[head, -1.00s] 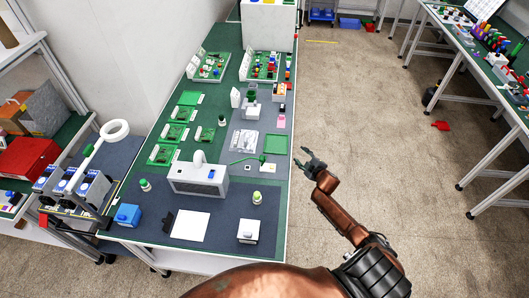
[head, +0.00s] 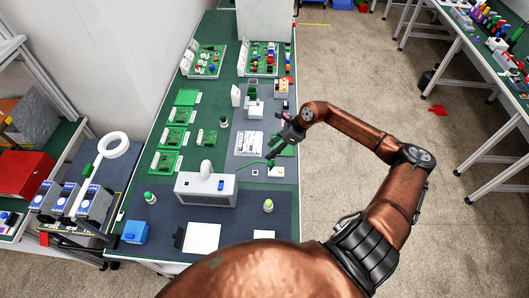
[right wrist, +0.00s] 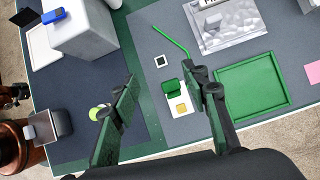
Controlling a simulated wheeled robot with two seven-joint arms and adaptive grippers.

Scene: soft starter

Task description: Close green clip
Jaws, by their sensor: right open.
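The green clip (right wrist: 174,92) is a small green flap on a white card beside a gold square chip (right wrist: 181,107). It looks raised off the chip, though its exact angle is unclear. In the right wrist view it lies between the finger lines of my right gripper (right wrist: 160,84), close to the right finger. The gripper is open and empty, its fingers apart, and appears above the mat without touching the clip. In the head view my right gripper (head: 279,147) hangs over the table's right side and mostly hides the clip. My left gripper is out of view.
A green tray (right wrist: 262,92) lies right of the clip, with a silvery bag (right wrist: 230,25) behind. A thin green stick (right wrist: 171,43) and a small black square (right wrist: 161,61) are close by. A grey box (head: 207,190) stands to the left.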

